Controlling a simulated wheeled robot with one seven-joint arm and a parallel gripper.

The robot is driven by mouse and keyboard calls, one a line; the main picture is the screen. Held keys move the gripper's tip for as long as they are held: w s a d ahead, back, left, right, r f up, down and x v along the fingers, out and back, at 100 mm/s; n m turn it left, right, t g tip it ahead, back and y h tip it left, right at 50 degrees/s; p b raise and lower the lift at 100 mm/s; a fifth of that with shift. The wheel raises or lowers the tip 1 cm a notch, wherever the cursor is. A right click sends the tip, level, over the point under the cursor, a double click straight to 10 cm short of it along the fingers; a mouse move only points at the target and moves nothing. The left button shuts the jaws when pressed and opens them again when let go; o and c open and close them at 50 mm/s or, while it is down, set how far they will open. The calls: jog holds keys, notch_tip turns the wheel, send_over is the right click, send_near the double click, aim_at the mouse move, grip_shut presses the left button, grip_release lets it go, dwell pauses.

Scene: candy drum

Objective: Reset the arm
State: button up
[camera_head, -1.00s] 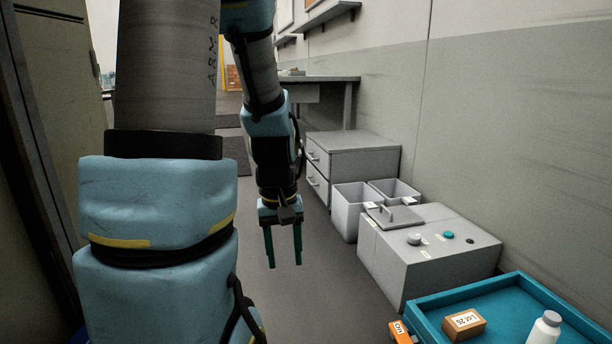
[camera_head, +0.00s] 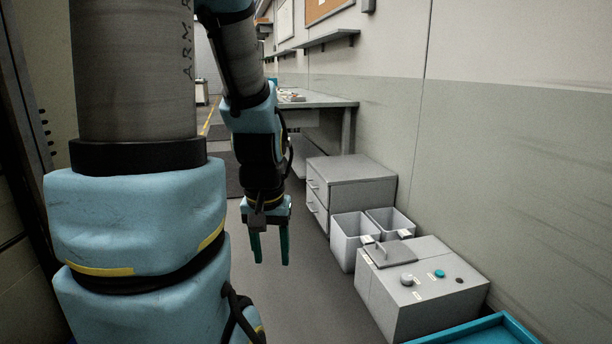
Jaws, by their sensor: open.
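My arm hangs in the left half of the head view. My gripper (camera_head: 271,250) points down with its two teal fingers apart and nothing between them. It hangs over the grey floor (camera_head: 310,290), left of the grey drawer unit and the grey machine. No part of the gripper touches anything that I can see.
A grey drawer unit (camera_head: 350,180) stands by the wall. A teal tray (camera_head: 510,325) edges in at bottom right. A desk (camera_head: 320,100) stands behind.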

notch_tip(320, 180, up, 18)
jog(key=p, duration=1.6)
jog(key=shift+r, duration=0.15)
